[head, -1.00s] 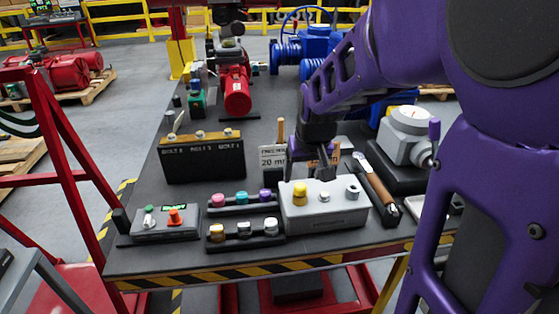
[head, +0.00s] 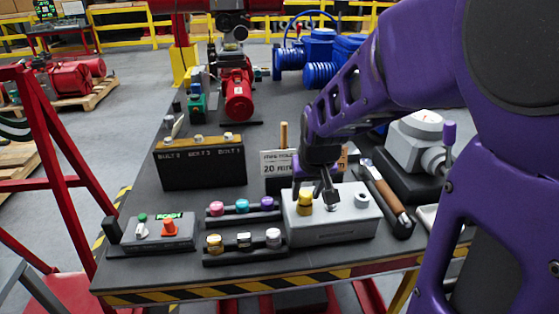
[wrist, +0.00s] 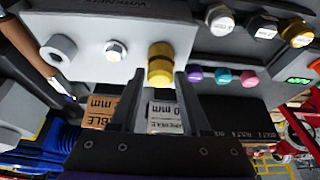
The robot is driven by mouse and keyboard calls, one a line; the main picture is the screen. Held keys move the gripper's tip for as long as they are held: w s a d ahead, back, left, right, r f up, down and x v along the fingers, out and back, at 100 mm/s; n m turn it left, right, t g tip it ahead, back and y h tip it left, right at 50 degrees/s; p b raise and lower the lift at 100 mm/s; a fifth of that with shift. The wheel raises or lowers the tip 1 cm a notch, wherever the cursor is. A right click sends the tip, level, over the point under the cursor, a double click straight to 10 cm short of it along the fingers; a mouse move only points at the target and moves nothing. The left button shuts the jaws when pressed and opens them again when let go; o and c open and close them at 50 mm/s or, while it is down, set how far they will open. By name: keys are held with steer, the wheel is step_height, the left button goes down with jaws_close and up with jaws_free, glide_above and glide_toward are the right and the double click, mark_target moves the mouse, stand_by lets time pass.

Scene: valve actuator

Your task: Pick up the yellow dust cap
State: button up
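The yellow dust cap (head: 305,201) sits upright on the left part of a light grey box (head: 333,228) near the front of the bench. It also shows in the wrist view (wrist: 160,66), where the grey box face (wrist: 88,22) lies behind it. My gripper (head: 318,190) is just above the box, close to the cap. In the wrist view my gripper (wrist: 160,74) is open, with its two fingertips on either side of the cap in the picture. I cannot tell whether a finger touches the cap. No part of the cap is gripped.
A silver fitting (head: 331,200) and a grey ring (head: 361,200) stand on the same box, right of the cap. Racks of coloured caps (head: 242,207) stand to the left. A wooden-handled tool (head: 387,195) lies to the right. A black bolt holder (head: 200,168) stands behind.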

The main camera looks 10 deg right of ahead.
jaws_close()
steer(key=shift+r, duration=0.1)
